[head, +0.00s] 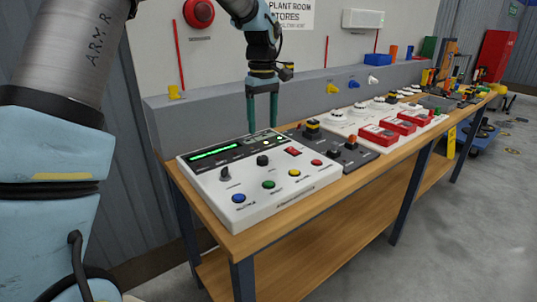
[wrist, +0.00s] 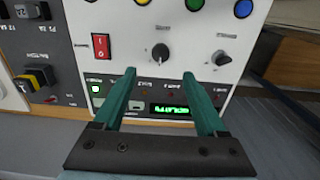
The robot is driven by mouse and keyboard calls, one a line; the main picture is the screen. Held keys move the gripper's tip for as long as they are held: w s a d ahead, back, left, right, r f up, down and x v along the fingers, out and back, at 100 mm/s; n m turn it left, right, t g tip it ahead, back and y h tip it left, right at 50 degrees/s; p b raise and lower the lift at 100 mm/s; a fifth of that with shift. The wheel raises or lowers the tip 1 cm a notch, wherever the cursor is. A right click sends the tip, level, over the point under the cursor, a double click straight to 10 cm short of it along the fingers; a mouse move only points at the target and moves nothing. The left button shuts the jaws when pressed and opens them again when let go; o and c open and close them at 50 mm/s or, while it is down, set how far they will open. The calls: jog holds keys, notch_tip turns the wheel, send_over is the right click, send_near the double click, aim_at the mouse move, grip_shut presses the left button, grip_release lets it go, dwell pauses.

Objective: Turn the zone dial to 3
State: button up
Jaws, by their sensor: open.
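A white control panel (head: 285,195) lies on the wooden bench, with a green-lit display (head: 214,153) along its back. It carries two black knobs, a middle one (head: 262,160) and a left one (head: 224,174). Their labels are too small to read, so I cannot tell which is the zone dial or its setting. My gripper (head: 262,126) hangs pointing down above the panel's back edge, open and empty. In the wrist view the middle knob (wrist: 160,51) lies just beyond the gap between my fingertips (wrist: 159,75), and the other knob (wrist: 221,58) is to its right.
Coloured push buttons (head: 268,184) line the panel's front, with a red rocker switch (head: 293,151) near its right. A dark switch box (head: 345,155) sits close on the right, then red-topped units (head: 378,135). A grey wall ledge (head: 200,120) runs behind.

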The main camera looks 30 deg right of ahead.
aim_at(263, 157)
notch_tip(263, 157, down, 10)
jog(key=shift+a+f+p, duration=0.1)
jog(key=shift+p, duration=1.1)
grip_shut()
